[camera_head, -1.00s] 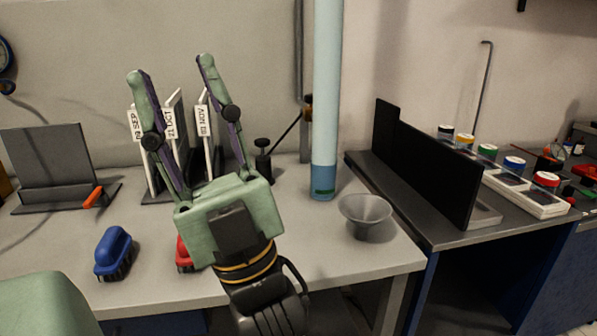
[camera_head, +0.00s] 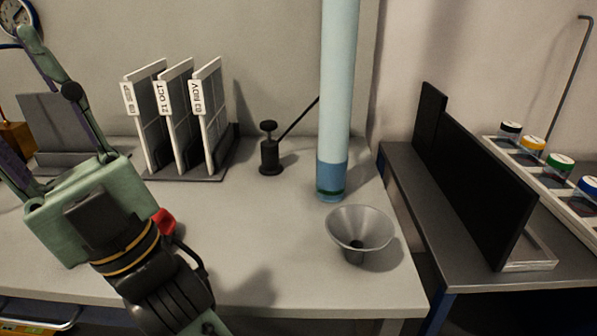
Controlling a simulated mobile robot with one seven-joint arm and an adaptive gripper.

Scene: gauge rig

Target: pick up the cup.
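The only cup-like thing that I can make out is a grey flared vessel (camera_head: 360,232), funnel-shaped with a wide open mouth and a dark spot at its bottom. It stands upright near the table's front right corner, in front of the blue tube. My gripper (camera_head: 22,115) is at the left, well apart from the vessel, with its fingers pointing up and to the left. One finger runs out of the picture at the left edge.
A tall tube (camera_head: 337,110) with a blue base rises behind the vessel. A rack of labelled white panels (camera_head: 175,115) and a black plunger-like tool (camera_head: 270,150) stand further back. A red object (camera_head: 164,221) is partly hidden by my arm. A black upright panel (camera_head: 470,185) stands on the right-hand table.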

